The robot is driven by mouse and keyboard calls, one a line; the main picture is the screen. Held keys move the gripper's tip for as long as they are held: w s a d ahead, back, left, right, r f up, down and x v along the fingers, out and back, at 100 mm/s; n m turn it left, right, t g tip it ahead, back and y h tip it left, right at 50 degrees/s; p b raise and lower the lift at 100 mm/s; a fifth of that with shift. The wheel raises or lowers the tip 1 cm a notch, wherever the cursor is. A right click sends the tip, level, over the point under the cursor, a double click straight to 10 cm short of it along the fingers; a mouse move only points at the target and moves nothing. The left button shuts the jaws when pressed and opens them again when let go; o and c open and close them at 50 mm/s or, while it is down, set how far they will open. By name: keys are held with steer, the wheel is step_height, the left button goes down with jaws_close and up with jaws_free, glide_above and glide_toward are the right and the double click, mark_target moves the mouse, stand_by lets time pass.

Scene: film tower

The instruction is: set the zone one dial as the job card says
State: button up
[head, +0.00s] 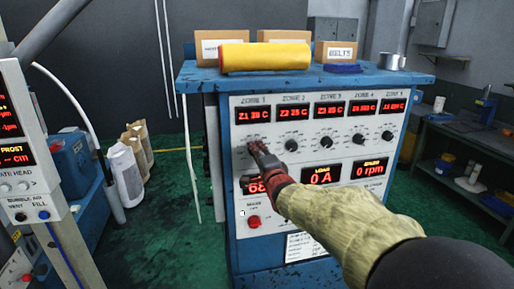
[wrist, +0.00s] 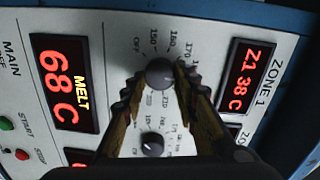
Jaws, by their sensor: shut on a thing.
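The zone one dial (wrist: 160,73) is a dark round knob with a printed scale around it, showing OFF, 150, 160 and 170. My gripper (head: 258,152) reaches the panel from the lower right and is shut on this dial, one finger on each side in the wrist view. I cannot make out where the dial's pointer stands. The zone one display (wrist: 247,77) reads Z1 38 C in red. In the head view my fingers cover most of the dial. A white printed sheet (head: 305,243) is low on the panel; its text is too small to read, and I cannot tell if it is the job card.
The zone two dial (wrist: 152,145) sits close beside my fingers, with more zone dials (head: 326,142) in the row. A melt display (wrist: 63,83) reads 68 C. A red button (head: 253,222) is lower left. Boxes and a yellow roll (head: 265,57) lie on the blue cabinet top (head: 200,76).

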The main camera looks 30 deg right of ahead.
steer(key=shift+f+m+p, duration=0.1)
steer(key=shift+m+p, duration=0.45)
steer(key=shift+m, duration=0.35)
steer(key=o, duration=1.2)
steer(key=shift+c, duration=0.2)
steer(key=v, duration=1.2)
steer(key=shift+f, duration=0.1)
